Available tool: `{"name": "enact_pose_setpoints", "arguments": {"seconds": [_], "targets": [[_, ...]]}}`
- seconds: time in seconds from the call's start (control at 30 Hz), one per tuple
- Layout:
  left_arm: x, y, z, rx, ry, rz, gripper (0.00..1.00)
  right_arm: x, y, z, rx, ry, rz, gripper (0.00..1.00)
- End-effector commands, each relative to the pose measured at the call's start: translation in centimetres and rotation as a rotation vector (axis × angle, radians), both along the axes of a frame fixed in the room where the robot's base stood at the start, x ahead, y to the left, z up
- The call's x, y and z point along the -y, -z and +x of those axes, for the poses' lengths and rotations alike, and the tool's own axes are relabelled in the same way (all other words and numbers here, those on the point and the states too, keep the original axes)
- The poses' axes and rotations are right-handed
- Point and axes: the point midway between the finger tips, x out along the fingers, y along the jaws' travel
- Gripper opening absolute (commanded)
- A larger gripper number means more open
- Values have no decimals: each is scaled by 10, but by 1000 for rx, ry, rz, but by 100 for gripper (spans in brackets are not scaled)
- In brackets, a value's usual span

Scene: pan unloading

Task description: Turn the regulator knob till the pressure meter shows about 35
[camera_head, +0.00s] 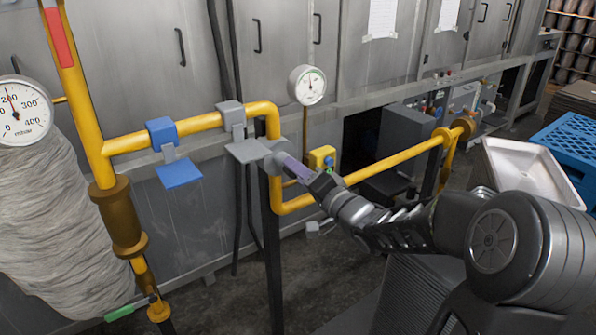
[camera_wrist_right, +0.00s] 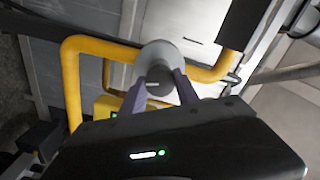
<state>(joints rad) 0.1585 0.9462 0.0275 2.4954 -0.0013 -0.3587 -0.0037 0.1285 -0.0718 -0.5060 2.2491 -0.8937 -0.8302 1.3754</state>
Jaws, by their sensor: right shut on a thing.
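My right gripper (camera_head: 288,163) is shut on the knob. In the right wrist view, its two purple fingers (camera_wrist_right: 160,82) grip either side of the grey knob piece, below a wider round grey body (camera_wrist_right: 161,57). A small round meter (camera_head: 307,85) stands above the pipe; its needle points about upward and its numbers are too small to read. A larger mbar meter (camera_head: 22,112) at the far left has its needle near 200. My left gripper is out of view.
Yellow pipes (camera_head: 380,165) run beside my right arm. A blue valve (camera_head: 162,132) and a red-marked pipe (camera_head: 60,38) are at left. A small yellow box (camera_head: 321,156) sits just behind the fingers. A metal tray (camera_head: 530,172) and blue crate (camera_head: 570,140) are at right.

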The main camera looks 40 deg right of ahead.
Motion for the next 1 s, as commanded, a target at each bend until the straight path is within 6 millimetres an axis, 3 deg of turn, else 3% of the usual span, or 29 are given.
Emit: {"name": "enact_pose_setpoints", "arguments": {"seconds": [0.4, 0.93, 0.97, 1.0], "targets": [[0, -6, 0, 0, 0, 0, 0, -1, 1, 0, 3, -1, 248, 0], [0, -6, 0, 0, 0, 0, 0, -1, 1, 0, 4, -1, 283, 0], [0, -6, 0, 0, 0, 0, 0, -1, 1, 0, 3, -1, 283, 38], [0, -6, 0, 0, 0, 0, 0, -1, 1, 0, 4, -1, 283, 41]]}}
